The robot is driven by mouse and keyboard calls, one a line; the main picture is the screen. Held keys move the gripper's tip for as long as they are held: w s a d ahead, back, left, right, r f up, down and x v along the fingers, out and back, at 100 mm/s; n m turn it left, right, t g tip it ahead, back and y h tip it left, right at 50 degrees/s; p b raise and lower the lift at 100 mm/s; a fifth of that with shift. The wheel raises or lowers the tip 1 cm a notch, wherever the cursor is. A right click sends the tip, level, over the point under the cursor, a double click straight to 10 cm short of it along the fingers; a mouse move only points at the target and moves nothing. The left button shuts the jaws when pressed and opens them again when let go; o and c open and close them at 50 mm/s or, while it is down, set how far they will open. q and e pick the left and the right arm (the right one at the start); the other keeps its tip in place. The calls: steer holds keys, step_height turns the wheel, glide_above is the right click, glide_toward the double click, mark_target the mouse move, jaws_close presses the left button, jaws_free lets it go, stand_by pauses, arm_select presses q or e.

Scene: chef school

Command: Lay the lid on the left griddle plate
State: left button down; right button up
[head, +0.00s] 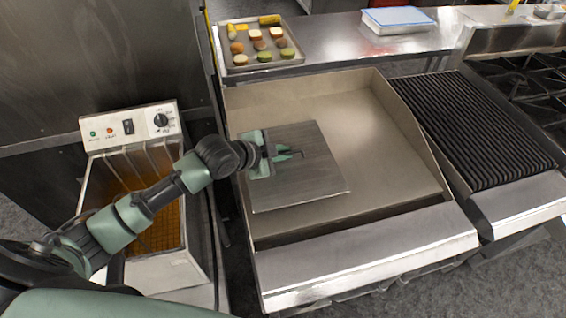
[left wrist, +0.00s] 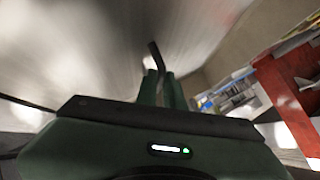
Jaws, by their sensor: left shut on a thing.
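The lid (head: 315,180) is a flat square metal sheet with a handle. In the head view it is over the left part of the griddle plate (head: 385,150), a flat steel surface with raised walls. Whether the lid touches the plate or hangs just above it I cannot tell. My left gripper (head: 285,155) is over the lid and shut on its handle. In the left wrist view the gripper fingers (left wrist: 160,88) close around the dark handle (left wrist: 155,55), with the blurred lid surface (left wrist: 90,50) beyond. My right gripper is not in view.
A deep fryer (head: 128,125) stands left of the griddle, under my left arm. A ribbed grill (head: 470,130) is on the right. A tray of food (head: 258,44) and a white container with a blue top (head: 398,18) stand on the back counter.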

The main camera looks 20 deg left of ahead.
mark_target(278, 166)
arm_select(q)
step_height(278, 166, down, 5)
steer(key=shift+r+p, duration=0.2)
steer(key=shift+p, duration=0.1)
steer(key=shift+f, duration=0.25)
steer(key=shift+f, duration=0.15)
steer(key=c, duration=1.5)
jaws_free()
steer(key=shift+c, duration=0.2)
steer(key=shift+s+a+r, duration=0.15)
steer(key=shift+s+r, duration=0.1)
steer(key=b+v, duration=0.1)
steer(key=v, duration=1)
steer(key=shift+s+r+b, duration=0.15)
steer(key=shift+b, duration=0.15)
